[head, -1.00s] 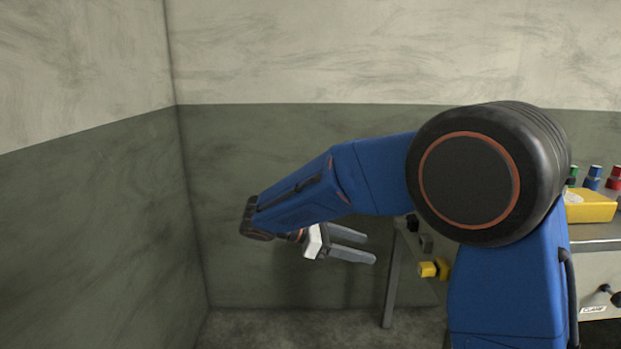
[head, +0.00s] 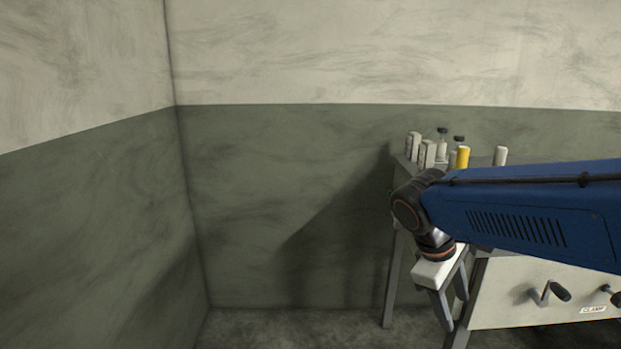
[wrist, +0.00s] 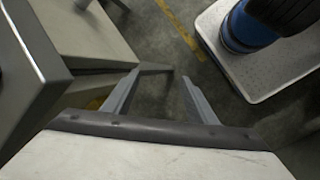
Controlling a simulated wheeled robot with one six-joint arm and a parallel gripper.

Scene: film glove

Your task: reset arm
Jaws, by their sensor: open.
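My gripper (head: 452,305) is in the head view at the lower right, pointing down in front of the table's left end. Its two grey fingers are apart with nothing between them. In the wrist view the fingers (wrist: 160,95) reach out over the floor, also apart and empty. My blue arm comes in from the right edge of the head view and covers part of the table.
A grey-legged table (head: 391,280) stands at the right, holding white cylinders (head: 427,153), a yellow cylinder (head: 462,157) and dark-capped bottles (head: 442,145). A white panel (head: 520,310) below has handles and a CLAMP label. Floor and wall to the left are clear.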

